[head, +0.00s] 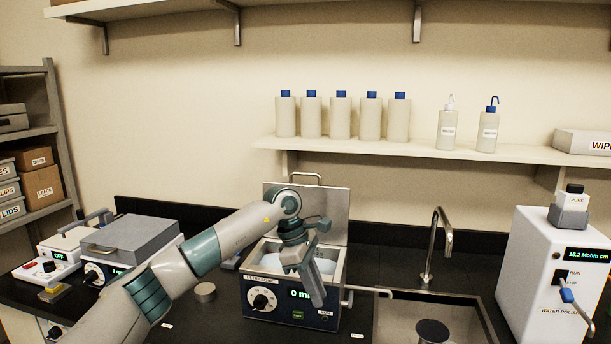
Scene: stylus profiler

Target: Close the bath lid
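The ultrasonic bath (262,300) stands on the dark bench, with a dial and a lit display on its front. Its metal lid (338,212) is open and stands upright at the back of the bath, with a bar handle (306,177) on its top edge. My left arm reaches in from the left, and my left gripper (314,285) points down over the bath's opening and front edge, in front of the lid and apart from its handle. Its finger spacing is not clear from this angle. The arm hides part of the lid and the bath's inside. My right gripper is not in view.
A sink (450,310) with a tap (440,245) and a white water polisher (545,270) are to the right. A shelf (420,150) with bottles hangs above.

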